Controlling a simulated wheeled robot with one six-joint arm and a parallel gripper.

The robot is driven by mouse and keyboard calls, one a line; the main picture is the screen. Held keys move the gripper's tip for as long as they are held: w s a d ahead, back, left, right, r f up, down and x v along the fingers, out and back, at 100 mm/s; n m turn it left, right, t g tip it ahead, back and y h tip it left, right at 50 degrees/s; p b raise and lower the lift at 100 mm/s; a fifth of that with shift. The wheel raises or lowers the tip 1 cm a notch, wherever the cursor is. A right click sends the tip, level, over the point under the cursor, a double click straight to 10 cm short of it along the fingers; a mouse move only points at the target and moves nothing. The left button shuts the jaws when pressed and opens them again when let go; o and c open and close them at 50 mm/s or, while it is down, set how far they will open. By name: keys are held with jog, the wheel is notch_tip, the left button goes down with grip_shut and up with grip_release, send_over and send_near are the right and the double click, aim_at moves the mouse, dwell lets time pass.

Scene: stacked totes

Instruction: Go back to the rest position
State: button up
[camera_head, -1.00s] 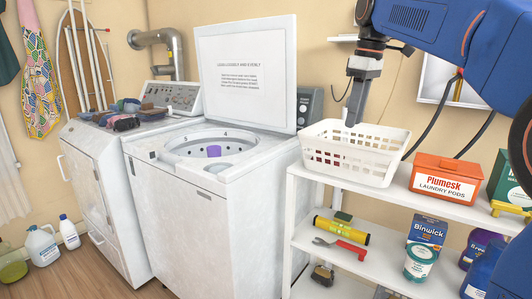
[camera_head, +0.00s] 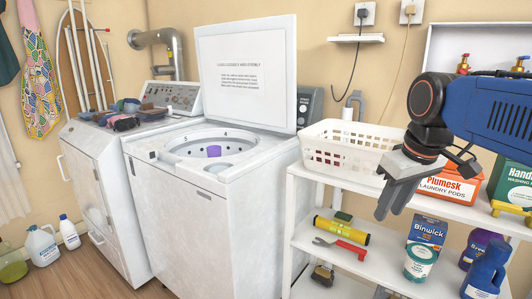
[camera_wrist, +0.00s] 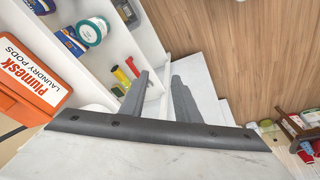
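My gripper (camera_head: 389,214) hangs in front of the white shelf unit, at the right of the head view, tilted with its fingers pointing down and to the left. Its two fingers are apart with nothing between them; they also show in the wrist view (camera_wrist: 161,72). The white basket (camera_head: 352,141) stands on the top shelf, up and to the left of my gripper, and the two are apart. The inside of the basket is mostly hidden by its walls.
The open washing machine (camera_head: 218,186), with a purple item in its drum, stands left of the shelf. An orange laundry pods box (camera_head: 449,187) sits on the top shelf, partly behind my gripper. Bottles and tools fill the lower shelves.

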jog(key=s+d+f+m, duration=0.1)
jog(key=s+f+m, duration=0.1)
jog(key=s+f, duration=0.4)
jog(key=s+f+m+t, duration=0.1)
jog(key=s+f+m, duration=0.1)
jog(key=s+f, duration=0.4)
notch_tip(320, 180, down, 5)
jog(key=shift+s+d, duration=0.15)
jog(key=shift+d, duration=0.2)
jog(key=shift+c, duration=0.2)
